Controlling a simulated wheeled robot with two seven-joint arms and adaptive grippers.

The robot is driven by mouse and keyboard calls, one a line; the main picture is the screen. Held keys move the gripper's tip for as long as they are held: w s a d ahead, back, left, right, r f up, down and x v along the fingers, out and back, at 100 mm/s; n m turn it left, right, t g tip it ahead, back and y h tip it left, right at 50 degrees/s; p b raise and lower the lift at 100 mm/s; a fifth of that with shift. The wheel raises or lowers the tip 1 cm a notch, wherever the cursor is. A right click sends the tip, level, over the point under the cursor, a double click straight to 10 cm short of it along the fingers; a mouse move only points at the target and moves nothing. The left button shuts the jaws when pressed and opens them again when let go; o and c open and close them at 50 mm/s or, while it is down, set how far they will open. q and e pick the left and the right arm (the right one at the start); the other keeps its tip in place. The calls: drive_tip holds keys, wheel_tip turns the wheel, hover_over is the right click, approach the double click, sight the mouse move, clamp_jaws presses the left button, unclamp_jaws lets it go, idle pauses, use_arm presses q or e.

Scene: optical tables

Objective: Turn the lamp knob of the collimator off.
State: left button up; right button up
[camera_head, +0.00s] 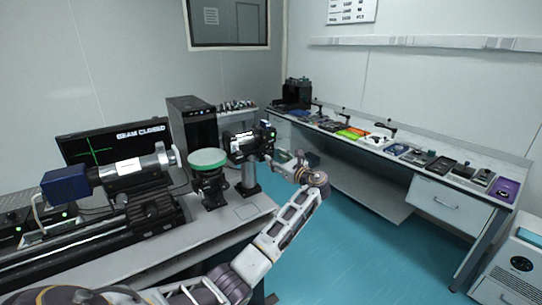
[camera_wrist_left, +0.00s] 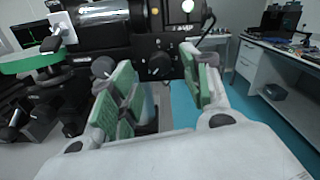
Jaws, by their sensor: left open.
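The collimator (camera_head: 250,138) is a dark barrel on a post at the far right end of the optical table. It fills the top of the left wrist view (camera_wrist_left: 105,15). A dark round knob (camera_wrist_left: 158,65) sits on its black housing, seen between my fingers; I take it for the lamp knob. My left gripper (camera_head: 276,160) is beside the collimator on its right. In the left wrist view the gripper (camera_wrist_left: 162,82) is open, its green pads apart on either side of the knob. I cannot tell the distance or the knob's setting. My right gripper is out of view.
A round green-topped stage (camera_head: 208,158) stands left of the collimator. A blue-ended barrel instrument (camera_head: 120,172) is on a rail farther left. A monitor (camera_head: 115,145) reads "BEAM CLOSED". A side bench (camera_head: 440,150) holds several small items. The blue floor between is clear.

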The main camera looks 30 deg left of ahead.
sight(270, 155)
use_arm(q)
drive_tip(key=x, duration=0.3)
drive_tip(key=shift+w+a, duration=0.3)
drive_tip(key=shift+a, duration=0.3)
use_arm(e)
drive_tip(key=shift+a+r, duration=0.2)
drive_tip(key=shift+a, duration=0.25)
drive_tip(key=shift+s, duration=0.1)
use_arm(q)
drive_tip(key=c, duration=1.1)
drive_tip(key=shift+o, duration=0.2)
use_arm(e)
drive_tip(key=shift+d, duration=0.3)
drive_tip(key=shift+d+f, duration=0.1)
